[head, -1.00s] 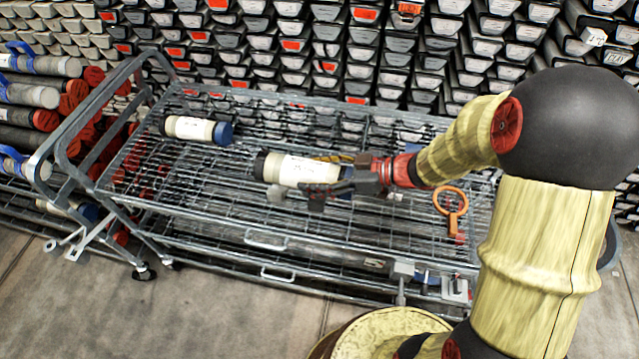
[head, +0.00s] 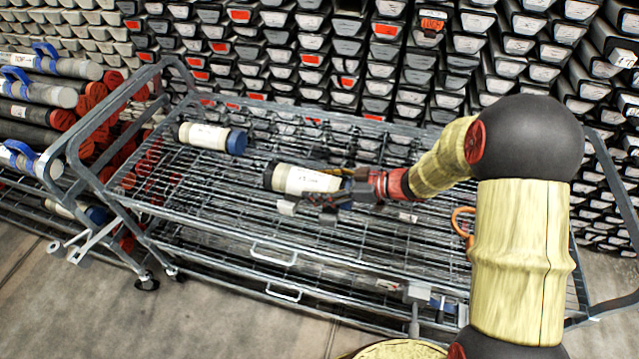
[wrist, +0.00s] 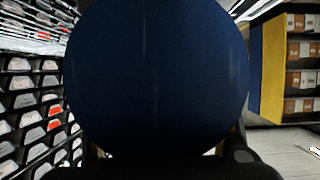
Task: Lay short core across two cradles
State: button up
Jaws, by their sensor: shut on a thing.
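My gripper (head: 330,196) is shut on a short white core (head: 303,181) with a black cap at its left end. The held core lies roughly level above the wire shelf of a metal cart; whether it touches anything below is unclear. In the wrist view, the blue round end (wrist: 155,75) of the held core fills the middle and hides what lies beyond. A second white core (head: 203,135) with a blue cap at its right end lies on the cart, to the left of and behind the held one. I cannot make out the two cradles.
The metal cart (head: 275,251) has wire shelves and raised handle bars at its ends. An orange ring-shaped tool (head: 461,222) is partly hidden behind my arm. Capped tubes (head: 45,92) are stacked at left. Racks of core trays (head: 345,50) stand behind. Bare shelf lies around the held core.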

jog(key=shift+f, duration=0.6)
jog(key=shift+f, duration=0.25)
jog(key=o, duration=2.1)
jog(key=shift+f, duration=0.15)
